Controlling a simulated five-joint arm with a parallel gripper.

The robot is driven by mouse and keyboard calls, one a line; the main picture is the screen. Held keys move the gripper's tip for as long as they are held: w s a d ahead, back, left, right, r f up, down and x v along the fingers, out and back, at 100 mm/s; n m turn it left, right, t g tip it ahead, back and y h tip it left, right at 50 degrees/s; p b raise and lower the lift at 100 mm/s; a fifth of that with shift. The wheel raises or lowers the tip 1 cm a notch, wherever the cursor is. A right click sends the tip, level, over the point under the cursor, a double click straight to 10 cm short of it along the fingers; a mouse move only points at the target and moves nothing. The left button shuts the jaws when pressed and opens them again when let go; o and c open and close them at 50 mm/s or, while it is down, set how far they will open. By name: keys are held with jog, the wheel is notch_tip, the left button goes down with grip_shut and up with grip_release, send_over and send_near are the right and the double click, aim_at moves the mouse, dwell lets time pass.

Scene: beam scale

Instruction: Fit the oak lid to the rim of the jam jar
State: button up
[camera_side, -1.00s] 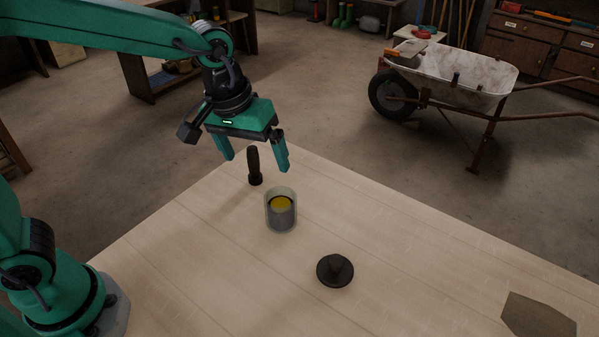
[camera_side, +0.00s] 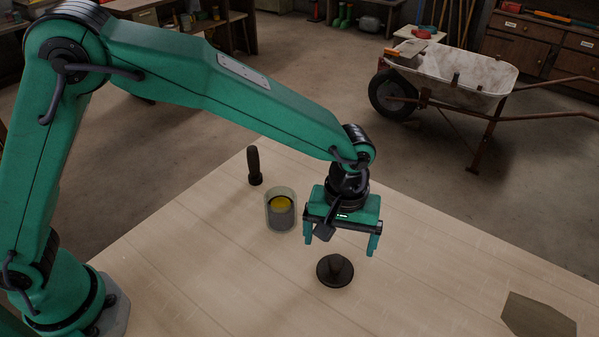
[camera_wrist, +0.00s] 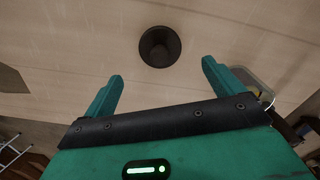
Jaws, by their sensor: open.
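The lid (camera_side: 335,271) is a dark round disc with a knob on top, lying flat on the table; it also shows in the wrist view (camera_wrist: 160,46), ahead of the fingertips. The jam jar (camera_side: 281,212) is a clear upright cylinder with yellow-orange contents and an open top, left of and behind the lid in the side view. My gripper (camera_side: 340,248) is open and empty, above the table and the lid, with its fingers pointing down. In the wrist view its two fingers (camera_wrist: 162,68) are spread wide apart, with the lid seen between and beyond them.
A dark upright handle-like object (camera_side: 254,166) stands behind the jar near the table's back edge. A flat brownish polygonal piece (camera_side: 538,318) lies at the right front of the table (camera_side: 430,270). The table between it and the lid is clear. A wheelbarrow (camera_side: 452,75) stands on the floor beyond.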

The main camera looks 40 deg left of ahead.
aim_at(337, 258)
jog(key=shift+f, duration=3.9)
jog(key=c, duration=1.2)
jog(key=shift+r, duration=0.15)
jog(key=shift+r, duration=0.55)
jog(key=r, duration=0.3)
jog(key=shift+s+d+r, duration=0.1)
jog(key=shift+s+d, duration=0.05)
jog(key=shift+s, duration=0.15)
jog(key=s+d+r, duration=0.1)
jog(key=s+r, duration=0.1)
jog(key=s, duration=0.1)
jog(key=s+d+r, duration=0.1)
jog(key=s+r, duration=0.1)
jog(key=s, duration=0.2)
jog(key=s+d+r, duration=0.1)
jog(key=s+r, duration=0.1)
jog(key=s, duration=0.1)
jog(key=shift+s+d+r, duration=0.25)
jog(key=shift+d, duration=0.1)
jog(key=shift+c, duration=0.2)
